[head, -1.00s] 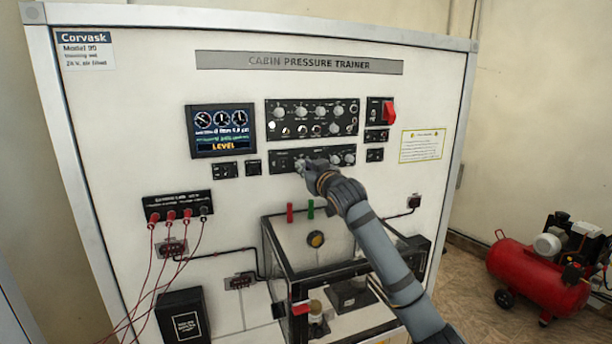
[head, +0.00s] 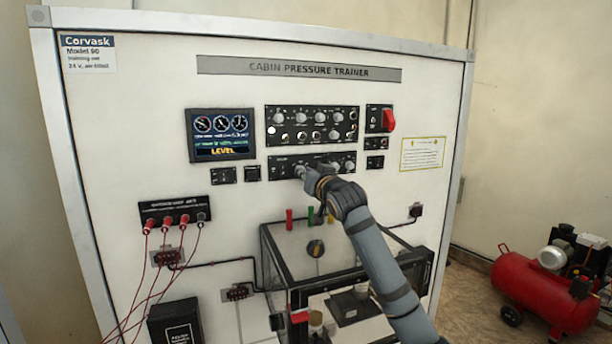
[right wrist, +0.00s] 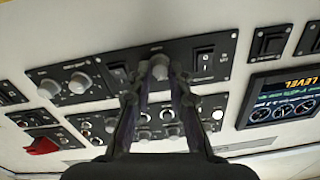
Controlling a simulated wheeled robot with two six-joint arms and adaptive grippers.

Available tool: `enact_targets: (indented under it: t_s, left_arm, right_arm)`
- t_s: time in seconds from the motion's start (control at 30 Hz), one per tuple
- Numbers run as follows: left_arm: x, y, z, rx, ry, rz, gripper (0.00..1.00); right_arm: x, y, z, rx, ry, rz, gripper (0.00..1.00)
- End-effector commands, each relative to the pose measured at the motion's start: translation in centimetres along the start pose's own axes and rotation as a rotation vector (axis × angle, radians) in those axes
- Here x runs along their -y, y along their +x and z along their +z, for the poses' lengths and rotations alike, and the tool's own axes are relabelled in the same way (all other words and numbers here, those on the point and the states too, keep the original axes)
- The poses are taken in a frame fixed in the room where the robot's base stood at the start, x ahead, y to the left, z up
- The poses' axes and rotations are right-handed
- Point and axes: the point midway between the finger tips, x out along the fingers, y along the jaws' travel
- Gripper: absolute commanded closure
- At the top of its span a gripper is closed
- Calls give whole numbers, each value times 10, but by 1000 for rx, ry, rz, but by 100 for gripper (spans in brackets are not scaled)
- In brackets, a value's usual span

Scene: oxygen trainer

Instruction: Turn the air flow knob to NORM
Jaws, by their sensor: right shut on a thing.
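My right gripper (head: 303,173) reaches the left part of the lower control panel (head: 289,160). In the right wrist view my right gripper (right wrist: 160,70) is shut on a small grey knob (right wrist: 159,60), with one finger on each side of it. The knob's pointer is hidden by the fingers, and its label is too small to read. Two more grey knobs (right wrist: 78,83) sit on the same panel. In the head view the wrist covers part of this panel. My left gripper is not in view.
Above is another panel (head: 318,107) with several knobs. A screen (head: 221,134) reading LEVEL is to its left, a red switch (head: 388,120) to its right. A black-framed clear box (head: 268,262) juts out below. Red cables (head: 165,285) hang at left.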

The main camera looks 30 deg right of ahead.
Motion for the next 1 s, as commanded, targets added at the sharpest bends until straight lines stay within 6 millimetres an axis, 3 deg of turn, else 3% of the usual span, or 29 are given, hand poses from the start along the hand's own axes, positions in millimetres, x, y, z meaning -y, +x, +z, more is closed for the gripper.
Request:
enact_targets:
  t_s: [0.2,0.23,0.37,0.73,1.0]
  left_arm:
    - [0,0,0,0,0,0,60]
    - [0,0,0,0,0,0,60]
    - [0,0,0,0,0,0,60]
    - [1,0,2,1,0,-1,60]
    - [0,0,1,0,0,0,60]
  right_arm:
    - [0,0,0,1,-1,0,100]
    - [0,0,0,1,-1,0,78]
    - [0,0,0,1,-1,0,60]
    - [-1,-6,0,0,-5,2,59]
    - [-1,-54,1,2,-12,1,59]
